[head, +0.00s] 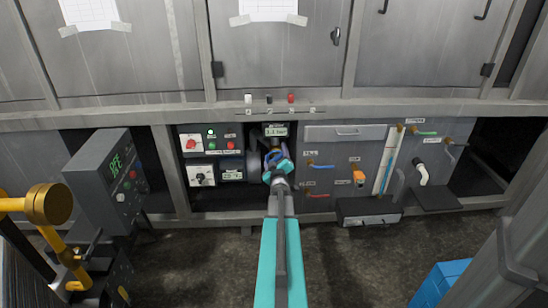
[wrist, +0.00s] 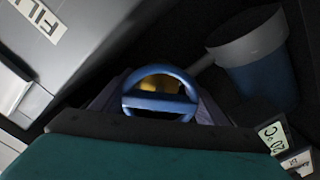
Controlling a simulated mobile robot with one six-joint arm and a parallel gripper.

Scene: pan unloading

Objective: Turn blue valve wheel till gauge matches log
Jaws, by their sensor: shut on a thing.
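The blue valve wheel (wrist: 160,82) shows in the wrist view as a ring with a crossbar, directly ahead of my gripper (wrist: 160,105). The dark fingers lie on both sides of it and are shut on it. In the head view my teal gripper (head: 277,165) reaches into the panel recess, where the wheel is mostly hidden. The gauge (head: 276,130) is a small lit display just above and seems to read 3.1 bar. Two taped paper sheets, one at upper left (head: 90,14) and one at upper centre (head: 268,9), are possible logs; their writing is too small to read.
Left of the recess are panels with a red knob (head: 191,143) and a black knob (head: 203,178). A blue-grey pipe part (wrist: 255,60) stands close beside the wheel. A blue box (head: 441,285) is at lower right.

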